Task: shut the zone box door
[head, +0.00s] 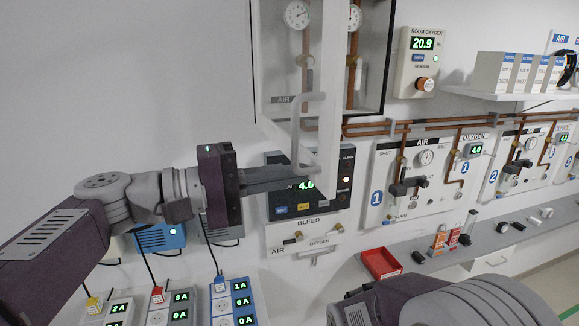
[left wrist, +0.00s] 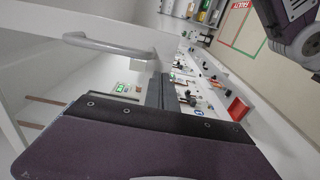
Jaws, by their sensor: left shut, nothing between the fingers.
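The zone box (head: 388,60) is on the wall at the top middle of the head view, with gauges and copper pipes inside. Its white-framed door (head: 331,75) stands open, swung out towards me. A grey bar handle (head: 295,130) is on the door; the handle also shows in the left wrist view (left wrist: 110,47). My left gripper (head: 314,174) is shut and empty, its fingertips at the door's lower free corner. I cannot tell whether they touch it. The fingers show beside the door in the left wrist view (left wrist: 160,92). My right gripper is out of view.
A monitor panel (head: 343,195) reading 4.0 is behind my left fingers. Oxygen panels (head: 420,180) and a shelf with boxes (head: 512,92) are to the right. A red tray (head: 381,262) sits on the counter below. Outlet blocks (head: 233,301) are at the bottom left.

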